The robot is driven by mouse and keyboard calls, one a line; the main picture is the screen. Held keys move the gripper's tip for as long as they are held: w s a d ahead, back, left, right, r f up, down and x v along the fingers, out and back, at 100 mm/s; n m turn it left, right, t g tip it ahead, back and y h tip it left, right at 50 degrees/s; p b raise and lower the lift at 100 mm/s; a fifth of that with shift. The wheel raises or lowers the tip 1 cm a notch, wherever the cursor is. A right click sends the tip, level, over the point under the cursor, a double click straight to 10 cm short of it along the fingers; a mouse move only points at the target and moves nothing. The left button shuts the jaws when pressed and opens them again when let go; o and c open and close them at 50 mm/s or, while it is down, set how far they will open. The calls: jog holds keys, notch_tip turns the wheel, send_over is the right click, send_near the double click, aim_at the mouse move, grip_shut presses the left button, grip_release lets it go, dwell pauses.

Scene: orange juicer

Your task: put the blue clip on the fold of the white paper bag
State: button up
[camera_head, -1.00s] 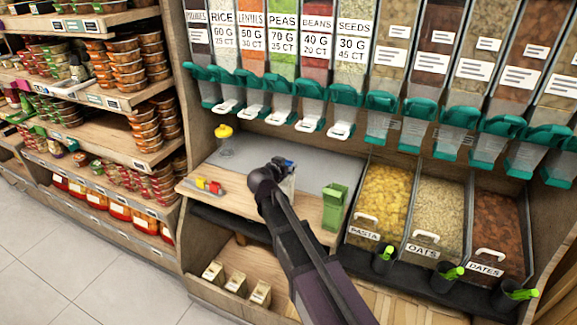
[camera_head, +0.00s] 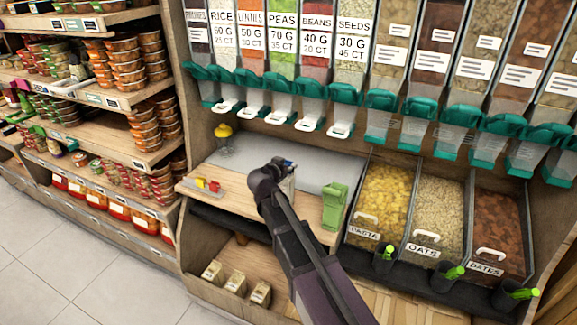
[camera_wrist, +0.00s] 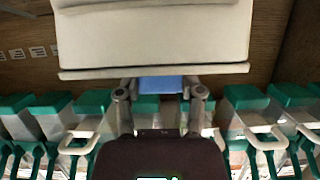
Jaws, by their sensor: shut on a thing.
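The white paper bag (camera_wrist: 155,35) fills the top of the wrist view, with its folded edge running across just beyond my fingertips. The blue clip (camera_wrist: 160,84) is between the fingers of my gripper (camera_wrist: 160,88), which is shut on it. The clip is right at the bag's folded edge; I cannot tell whether its jaws are around the fold or only against it. In the head view my gripper (camera_head: 284,164) is over the counter, and my arm hides most of the bag (camera_head: 289,184).
A green bag (camera_head: 334,205) stands on the counter to the right. Red and yellow clips (camera_head: 208,185) lie on a small tray at the left, and a yellow-topped jar (camera_head: 224,136) stands behind. Bulk dispensers (camera_head: 283,95) hang above the back of the counter.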

jog(key=o, duration=0.8)
jog(key=shift+s, duration=0.15)
